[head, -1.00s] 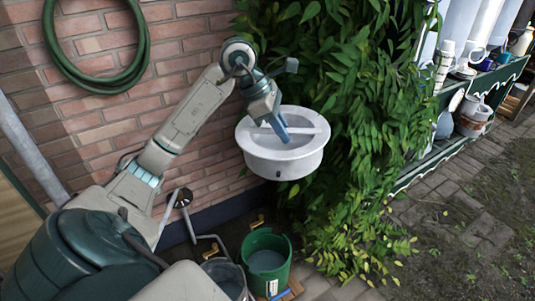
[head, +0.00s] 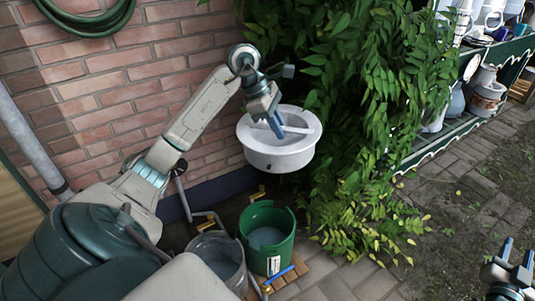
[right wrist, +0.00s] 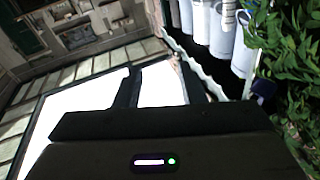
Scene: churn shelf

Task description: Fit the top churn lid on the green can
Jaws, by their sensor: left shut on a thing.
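A round, light grey churn lid (head: 262,157) with a bar across its hollow top hangs in the air in the head view. My left gripper (head: 277,127) is shut on the lid's bar, its fingers reaching down into the hollow. The green can (head: 283,258) stands low by the wall, below the lid and apart from it. It has a white label and a grey surface inside. My right gripper (head: 516,253) is at the lower right edge of the head view, open and empty. Its two spread fingers (right wrist: 160,88) also show in the right wrist view.
A grey metal bucket (head: 222,250) stands against the green can's left side. Both are by wooden slats (head: 290,276) with a blue strip. A shelf with pots (head: 450,135) stands at right; paving is free between.

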